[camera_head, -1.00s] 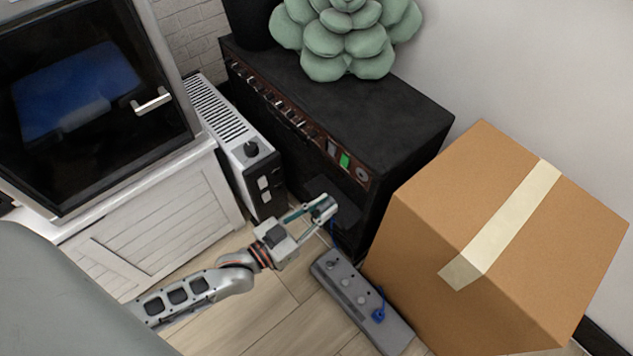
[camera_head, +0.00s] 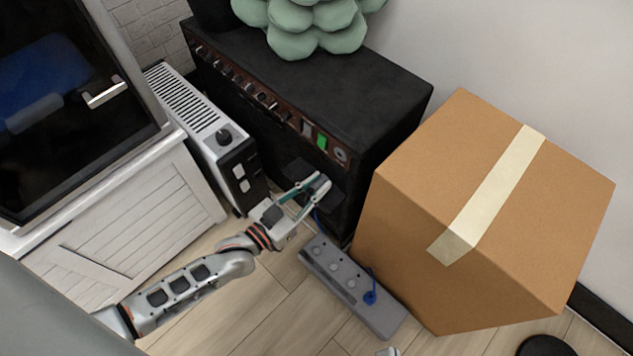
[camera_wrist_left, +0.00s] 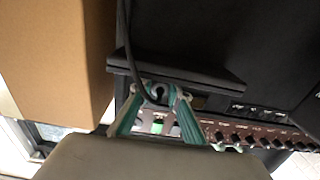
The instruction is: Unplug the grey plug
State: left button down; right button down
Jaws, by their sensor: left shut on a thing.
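My left gripper (camera_head: 318,187) is at the lower front of the black amplifier (camera_head: 330,95), below its control panel. Its teal fingers are shut on the grey plug, which shows between them in the left wrist view (camera_wrist_left: 160,93). A dark cord (camera_wrist_left: 128,50) runs from the plug there; in the head view a blue cord (camera_head: 318,216) hangs below the gripper towards the grey power strip (camera_head: 385,318). The fingers hide much of the plug, and I cannot tell if it is seated in a socket. A small pale tip at the bottom edge may be my right gripper (camera_head: 388,352); its jaws are hidden.
A blue plug (camera_head: 370,297) sits on the power strip. A large cardboard box (camera_head: 420,215) stands close on the right. A white heater (camera_head: 205,125) and a white cabinet (camera_head: 130,215) stand on the left. Wooden floor (camera_head: 265,315) is clear in front.

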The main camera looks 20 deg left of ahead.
dwell(0.3)
pick_arm(q)
jog(key=c, duration=1.8)
grip_release()
jog(key=shift+c, duration=0.2)
jog(key=v, duration=1.2)
